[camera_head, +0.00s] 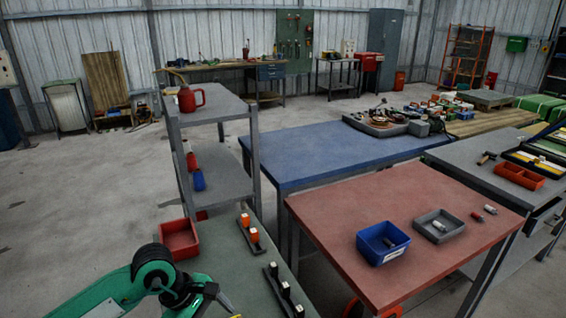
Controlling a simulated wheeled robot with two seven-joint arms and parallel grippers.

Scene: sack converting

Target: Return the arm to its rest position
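My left arm, green with black joints, comes in from the lower left over the green-topped table (222,233). Its gripper (222,303) is at the bottom edge of the picture, left of a black rack with white-topped pieces (284,290). The gripper is small, partly cut off and seen from above, so I cannot tell whether it is open or shut, and I see nothing held in it. My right arm and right gripper are not in view.
A red bin (179,239) stands just beyond my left arm. A rack with orange pieces (250,235) lies right of it. The red-topped table (350,205) carries a blue bin (370,245) and a grey tray (447,232). A grey shelf unit (215,106) holds a red can (190,98).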

